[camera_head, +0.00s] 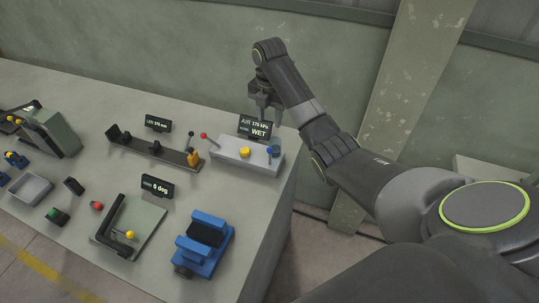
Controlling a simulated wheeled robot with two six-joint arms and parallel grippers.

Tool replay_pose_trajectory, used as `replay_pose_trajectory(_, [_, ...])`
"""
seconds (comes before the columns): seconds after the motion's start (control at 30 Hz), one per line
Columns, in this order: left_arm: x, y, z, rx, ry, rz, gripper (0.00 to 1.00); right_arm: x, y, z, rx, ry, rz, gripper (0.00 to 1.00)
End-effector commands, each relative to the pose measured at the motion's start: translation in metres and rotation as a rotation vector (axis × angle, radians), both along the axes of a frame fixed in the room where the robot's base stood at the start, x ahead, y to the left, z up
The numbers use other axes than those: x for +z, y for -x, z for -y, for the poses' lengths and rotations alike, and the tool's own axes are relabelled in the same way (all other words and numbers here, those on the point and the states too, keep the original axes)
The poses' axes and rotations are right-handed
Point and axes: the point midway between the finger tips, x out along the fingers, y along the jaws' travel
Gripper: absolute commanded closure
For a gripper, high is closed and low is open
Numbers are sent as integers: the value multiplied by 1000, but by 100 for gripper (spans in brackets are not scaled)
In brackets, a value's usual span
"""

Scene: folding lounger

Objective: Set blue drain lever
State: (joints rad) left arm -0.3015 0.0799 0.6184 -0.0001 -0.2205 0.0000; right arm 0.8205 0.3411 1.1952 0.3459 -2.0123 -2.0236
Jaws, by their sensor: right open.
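The blue drain lever shows as a small blue knob (269,151) at the right end of a light grey air unit (238,165), near the table's back right edge. A small grey-blue cylinder (277,146) stands beside the knob. A display (258,126) behind the unit reads AIR, 370 kPa or similar, and WET. My right gripper (265,112) points down with open, empty fingers, in front of part of the display in the picture and above the knob. It looks apart from the knob. My left gripper is not in view.
A blue vise (204,245) and an angle fixture (128,228) stand nearer. Bare tabletop lies between the unit and the vise.

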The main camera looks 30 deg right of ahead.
Motion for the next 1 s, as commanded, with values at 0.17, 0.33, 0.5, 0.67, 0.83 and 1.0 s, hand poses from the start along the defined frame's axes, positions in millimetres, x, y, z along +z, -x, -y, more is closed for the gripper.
replay_pose_trajectory(0.17, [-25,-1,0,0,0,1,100,-26,0,0,-2,0,0,59])
replay_pose_trajectory(0.33, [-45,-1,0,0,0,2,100,-46,0,0,-3,0,1,59])
replay_pose_trajectory(0.5, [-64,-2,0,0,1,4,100,-72,1,0,-3,0,-1,59])
replay_pose_trajectory(0.67, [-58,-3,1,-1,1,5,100,-99,1,-1,-4,-2,-5,59])
replay_pose_trajectory(0.83, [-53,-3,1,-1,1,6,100,-133,2,-1,-4,-2,-5,59])
replay_pose_trajectory(1.0, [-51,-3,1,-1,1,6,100,-157,1,0,-4,0,-1,59])
